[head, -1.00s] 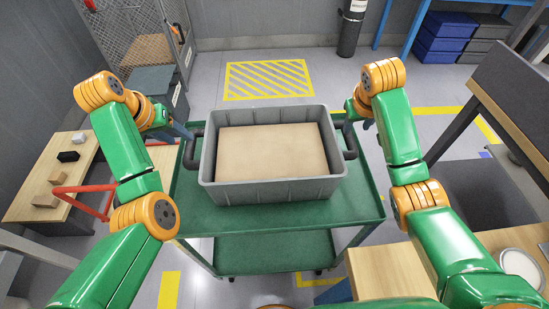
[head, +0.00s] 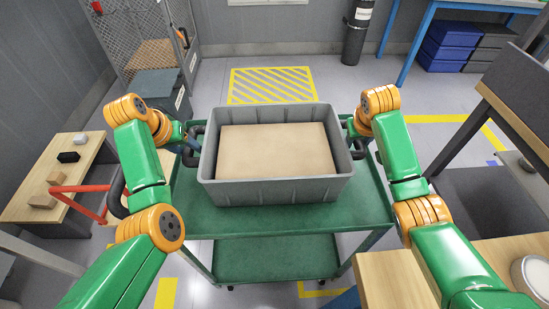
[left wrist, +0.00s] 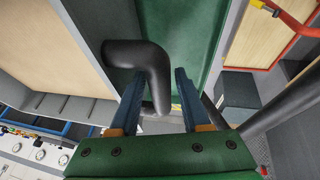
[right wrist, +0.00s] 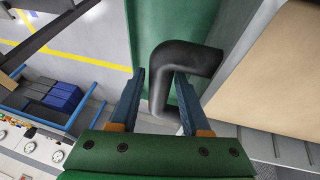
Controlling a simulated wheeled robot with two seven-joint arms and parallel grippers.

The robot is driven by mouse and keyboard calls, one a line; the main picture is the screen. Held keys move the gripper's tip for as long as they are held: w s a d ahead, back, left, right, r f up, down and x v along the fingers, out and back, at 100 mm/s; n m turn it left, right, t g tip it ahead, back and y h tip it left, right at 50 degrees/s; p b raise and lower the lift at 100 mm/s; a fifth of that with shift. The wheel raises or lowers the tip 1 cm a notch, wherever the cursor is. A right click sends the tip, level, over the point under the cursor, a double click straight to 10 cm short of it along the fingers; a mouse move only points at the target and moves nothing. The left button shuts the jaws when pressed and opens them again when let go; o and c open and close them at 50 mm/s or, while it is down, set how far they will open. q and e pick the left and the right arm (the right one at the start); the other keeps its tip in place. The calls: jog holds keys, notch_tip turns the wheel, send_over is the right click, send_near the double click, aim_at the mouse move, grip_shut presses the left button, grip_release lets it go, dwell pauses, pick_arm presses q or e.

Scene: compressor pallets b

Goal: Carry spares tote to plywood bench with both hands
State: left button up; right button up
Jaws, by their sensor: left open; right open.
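The grey spares tote (head: 275,193) stands on the green cart's top (head: 290,219) and holds a flat tan board or box (head: 275,150). It has a dark bent handle at each end. My left gripper (head: 190,134) is open at the left handle; in the left wrist view that handle (left wrist: 150,60) passes between its fingers (left wrist: 158,74). My right gripper (head: 352,129) is open at the right handle; in the right wrist view that handle (right wrist: 185,57) lies between its fingertips (right wrist: 159,75). I cannot tell whether any finger touches.
A light wood bench with small blocks (head: 60,170) stands at left, with a red bar beside it. Another light wood top (head: 395,278) is at lower right, with a round container (head: 533,275). Open floor with a yellow hatched patch (head: 270,85) lies behind the cart.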

pick_arm(q)
jog(key=shift+x, duration=1.6)
pick_arm(e)
jog(key=shift+x, duration=1.55)
pick_arm(q)
grip_shut()
pick_arm(e)
grip_shut()
